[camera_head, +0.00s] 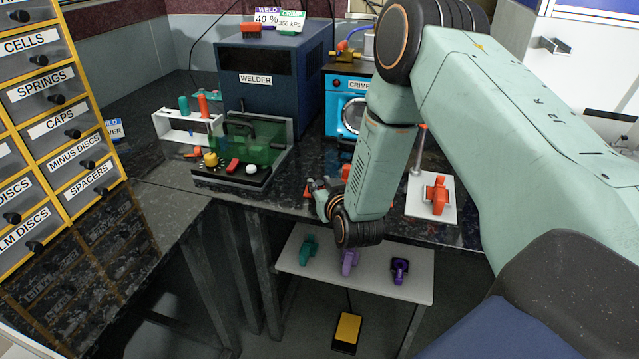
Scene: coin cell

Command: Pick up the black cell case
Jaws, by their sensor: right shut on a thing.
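My right gripper (322,192) is at the front edge of the dark bench, below the crimper. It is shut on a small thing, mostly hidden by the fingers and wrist. I cannot make out whether this is the black cell case, and I cannot pick that case out for certain elsewhere. Small orange-red parts show beside the fingers. My left gripper is not in view.
The blue welder (262,80) and the crimper (345,105) stand behind. A fixture with a green shield (255,145) is left of the gripper. An orange-red holder (437,195) stands on a white plate at right. A lower white shelf (375,283) bears coloured tools. Labelled drawers (55,95) stand left.

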